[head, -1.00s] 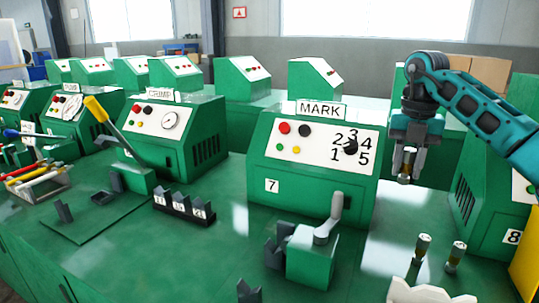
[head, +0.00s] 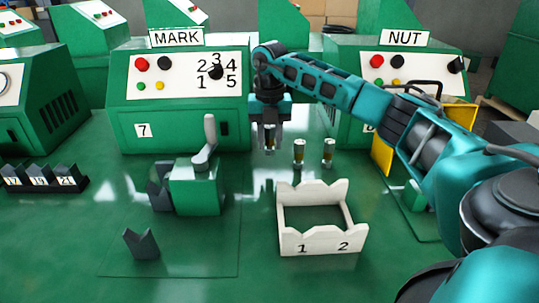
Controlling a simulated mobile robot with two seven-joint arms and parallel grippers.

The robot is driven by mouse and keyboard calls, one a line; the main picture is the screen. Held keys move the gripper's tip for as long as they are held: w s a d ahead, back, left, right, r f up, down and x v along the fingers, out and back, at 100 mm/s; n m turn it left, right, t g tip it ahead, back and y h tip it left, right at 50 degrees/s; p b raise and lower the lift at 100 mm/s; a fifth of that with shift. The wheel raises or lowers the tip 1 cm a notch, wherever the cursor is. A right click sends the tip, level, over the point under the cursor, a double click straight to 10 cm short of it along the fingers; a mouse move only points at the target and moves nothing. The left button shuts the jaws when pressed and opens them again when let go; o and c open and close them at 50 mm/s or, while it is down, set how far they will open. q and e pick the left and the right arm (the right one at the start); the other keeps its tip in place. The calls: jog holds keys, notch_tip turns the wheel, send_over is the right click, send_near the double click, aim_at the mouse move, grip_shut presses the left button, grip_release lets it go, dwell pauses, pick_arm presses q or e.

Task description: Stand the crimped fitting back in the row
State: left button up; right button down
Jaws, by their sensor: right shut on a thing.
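My right gripper (head: 269,128) points down in the head view, just right of the MARK machine's front. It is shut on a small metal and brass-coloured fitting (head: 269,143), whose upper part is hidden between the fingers. Two similar fittings stand upright on the green table to its right, the nearer one (head: 299,152) and another (head: 328,152). The held fitting is roughly in line with these two, at their left. I cannot tell whether its lower end touches the table. My left gripper is not in view.
The MARK machine (head: 180,112) with number 7 stands behind left, the NUT machine (head: 350,95) behind right. A green block with a grey lever (head: 195,188) stands in front. A white notched tray (head: 322,243) marked 1 and 2 is nearer. A black numbered rack (head: 45,186) is at left.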

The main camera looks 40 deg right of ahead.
aim_at(270, 149)
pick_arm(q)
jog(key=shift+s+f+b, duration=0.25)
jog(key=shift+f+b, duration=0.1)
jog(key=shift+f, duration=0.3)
pick_arm(e)
jog(key=shift+f, duration=2.1)
jog(key=shift+f, duration=0.15)
jog(key=c, duration=0.8)
grip_release()
notch_tip(270, 149, up, 11)
jog(key=shift+f+p, duration=0.1)
jog(key=shift+p, duration=0.95)
jog(key=shift+r, duration=0.7)
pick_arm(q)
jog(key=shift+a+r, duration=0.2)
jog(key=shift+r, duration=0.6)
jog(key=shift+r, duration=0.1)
